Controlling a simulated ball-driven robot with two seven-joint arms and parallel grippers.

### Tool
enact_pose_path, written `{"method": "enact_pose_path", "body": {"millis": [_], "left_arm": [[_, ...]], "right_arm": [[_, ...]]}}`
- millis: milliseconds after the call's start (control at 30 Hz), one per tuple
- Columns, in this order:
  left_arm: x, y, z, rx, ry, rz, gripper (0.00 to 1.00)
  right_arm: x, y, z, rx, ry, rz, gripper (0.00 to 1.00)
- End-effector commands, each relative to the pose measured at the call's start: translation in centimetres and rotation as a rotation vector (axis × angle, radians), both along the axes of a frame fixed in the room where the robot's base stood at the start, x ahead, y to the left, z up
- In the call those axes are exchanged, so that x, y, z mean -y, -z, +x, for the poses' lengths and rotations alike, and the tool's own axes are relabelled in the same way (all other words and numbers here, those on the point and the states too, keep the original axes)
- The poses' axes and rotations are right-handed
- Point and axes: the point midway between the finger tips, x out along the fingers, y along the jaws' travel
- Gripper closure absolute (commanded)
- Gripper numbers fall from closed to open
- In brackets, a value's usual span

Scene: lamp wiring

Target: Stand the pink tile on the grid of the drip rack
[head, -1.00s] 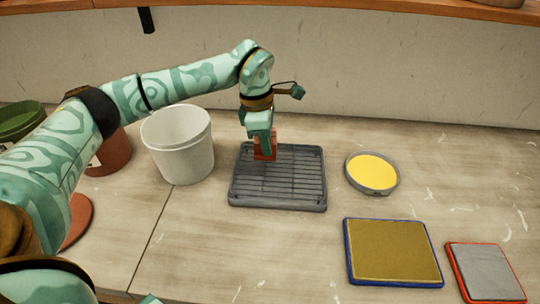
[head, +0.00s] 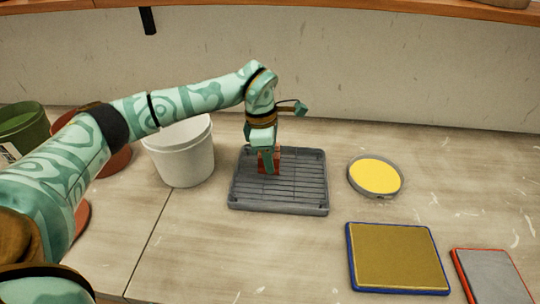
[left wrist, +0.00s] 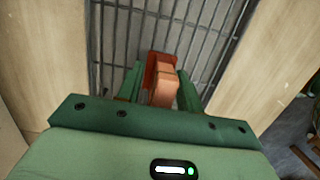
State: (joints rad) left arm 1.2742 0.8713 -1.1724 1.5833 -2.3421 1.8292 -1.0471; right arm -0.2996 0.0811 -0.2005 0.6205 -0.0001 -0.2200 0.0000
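The drip rack (head: 305,185) is a dark grey tray with a barred grid, lying in the middle of the table in the head view. Its bars also show in the left wrist view (left wrist: 215,35). The tile (head: 276,158) looks reddish pink and is upright over the rear middle of the grid. My left gripper (head: 268,165) points down and is shut on the tile, which shows between its green fingers in the left wrist view (left wrist: 163,82). I cannot tell whether the tile's lower edge touches the bars. My right gripper is not in view.
A white bucket (head: 182,160) stands left of the rack, with a green pot (head: 22,130) farther left. A round yellow dish (head: 376,177) is to the right. A blue-rimmed tray (head: 395,258) and a red-rimmed tray (head: 492,275) lie at front right.

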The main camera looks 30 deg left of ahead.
Motion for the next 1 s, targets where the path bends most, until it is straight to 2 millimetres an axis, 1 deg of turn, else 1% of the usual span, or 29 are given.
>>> {"method": "enact_pose_path", "body": {"millis": [67,167,267,400,500,600,733,1000], "left_arm": [[0.0,-0.2,0.0,0.000,0.000,0.000,0.64],[-0.1,-1.4,0.0,0.003,0.000,0.000,0.64],[-0.4,-3.5,-0.1,0.006,-0.002,0.001,0.64],[-0.9,-7.0,-0.4,0.007,-0.001,0.001,0.64],[-1.2,-9.2,-0.5,0.007,-0.002,0.000,0.64],[-1.4,-10.8,-0.6,0.005,-0.001,0.001,0.64],[-1.6,-12.0,-0.7,0.002,-0.001,0.000,0.64],[-1.6,-12.2,-0.8,-0.001,0.000,0.000,0.64]], "right_arm": [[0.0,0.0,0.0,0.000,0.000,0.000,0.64],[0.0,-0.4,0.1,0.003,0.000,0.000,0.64],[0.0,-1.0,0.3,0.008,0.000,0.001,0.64],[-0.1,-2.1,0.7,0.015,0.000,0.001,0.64],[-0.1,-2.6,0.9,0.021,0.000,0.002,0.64],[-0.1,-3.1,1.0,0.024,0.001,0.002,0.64],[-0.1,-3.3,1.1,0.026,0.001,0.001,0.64],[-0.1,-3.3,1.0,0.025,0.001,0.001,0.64]]}}
